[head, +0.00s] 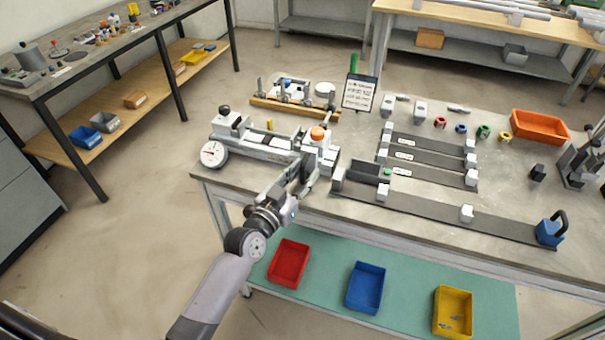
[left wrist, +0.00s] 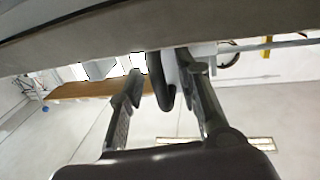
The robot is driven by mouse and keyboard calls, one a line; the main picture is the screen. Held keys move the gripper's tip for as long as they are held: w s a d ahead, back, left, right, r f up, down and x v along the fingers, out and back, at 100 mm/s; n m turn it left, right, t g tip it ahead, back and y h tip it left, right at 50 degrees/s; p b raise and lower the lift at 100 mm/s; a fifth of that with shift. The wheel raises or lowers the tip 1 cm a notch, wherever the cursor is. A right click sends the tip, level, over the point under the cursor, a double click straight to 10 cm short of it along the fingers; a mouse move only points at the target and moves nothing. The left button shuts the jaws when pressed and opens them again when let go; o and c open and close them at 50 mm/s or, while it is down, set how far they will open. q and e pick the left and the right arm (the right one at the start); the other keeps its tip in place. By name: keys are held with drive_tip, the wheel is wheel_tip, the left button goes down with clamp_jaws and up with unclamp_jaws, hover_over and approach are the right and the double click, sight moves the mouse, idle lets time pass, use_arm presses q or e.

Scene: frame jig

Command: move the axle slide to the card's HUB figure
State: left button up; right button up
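The frame jig (head: 265,144) stands at the left of the bench, with a round white dial (head: 213,154) at its left end. A light grey block with an orange knob (head: 318,133) sits at its right end and looks like the axle slide. The card (head: 359,92) stands upright behind the jig; its text is too small to read. My left gripper (head: 306,182) is at the front of that block. In the left wrist view its fingers (left wrist: 163,72) are apart, with a dark curved handle (left wrist: 161,85) between them; a firm grip does not show. My right gripper is not in view.
Dark strips with light blocks (head: 467,212) lie right of the jig. An orange bin (head: 540,126), small coloured rings and a blue handled block (head: 551,229) are further right. A wooden rack (head: 295,107) stands behind the jig. Red, blue and yellow trays (head: 288,263) lie below.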

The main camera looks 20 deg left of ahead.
use_arm(q)
drive_tip(key=shift+c, duration=0.5)
clamp_jaws()
drive_tip(key=shift+a, duration=0.1)
idle(0.3)
